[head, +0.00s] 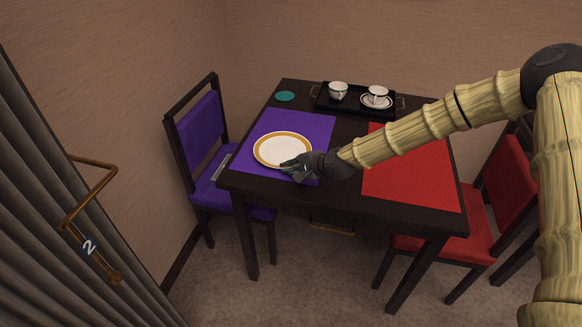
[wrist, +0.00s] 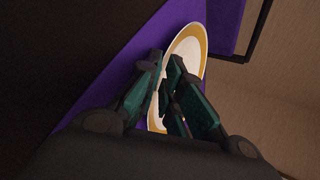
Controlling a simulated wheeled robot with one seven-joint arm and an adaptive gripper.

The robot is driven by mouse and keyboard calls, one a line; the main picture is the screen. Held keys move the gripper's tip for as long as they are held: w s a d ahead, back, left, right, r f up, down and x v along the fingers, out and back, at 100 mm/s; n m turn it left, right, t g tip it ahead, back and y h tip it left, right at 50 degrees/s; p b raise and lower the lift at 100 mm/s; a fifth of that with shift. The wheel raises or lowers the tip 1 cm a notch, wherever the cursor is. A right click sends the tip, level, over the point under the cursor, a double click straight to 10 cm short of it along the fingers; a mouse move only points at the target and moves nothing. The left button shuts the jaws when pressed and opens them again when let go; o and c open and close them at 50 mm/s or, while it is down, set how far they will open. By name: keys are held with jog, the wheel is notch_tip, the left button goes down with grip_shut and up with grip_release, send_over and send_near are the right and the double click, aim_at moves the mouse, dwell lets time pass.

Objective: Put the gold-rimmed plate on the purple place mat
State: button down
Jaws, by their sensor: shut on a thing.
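The gold-rimmed plate (head: 282,149) is white with a gold band and looks level over the purple place mat (head: 300,124) on the left side of the table. I cannot tell whether it touches the mat or is slightly above it. My gripper (head: 292,167) is shut on the plate's near right rim. The wrist view shows the plate (wrist: 187,52) beyond my gripper's fingers (wrist: 166,88), with its near edge between them. The purple mat (wrist: 143,55) shows beside the plate there. The fingers hide part of the rim.
A red place mat (head: 410,170) lies on the right of the dark table (head: 345,204). A black tray (head: 355,108) with a cup (head: 338,90) and a cup on a saucer (head: 376,101) stands at the back, near a teal coaster (head: 285,96). Purple and red chairs flank the table.

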jog(key=shift+s+f, duration=0.35)
jog(key=shift+f, duration=0.15)
jog(key=c, duration=1.5)
grip_release()
jog(key=shift+a, duration=0.25)
jog(key=shift+w+d+r, duration=0.1)
jog(key=shift+w+r, duration=0.05)
jog(key=shift+r, duration=0.1)
jog(key=shift+d+r, duration=0.15)
jog(key=shift+d, duration=0.05)
jog(key=shift+v, duration=3.8)
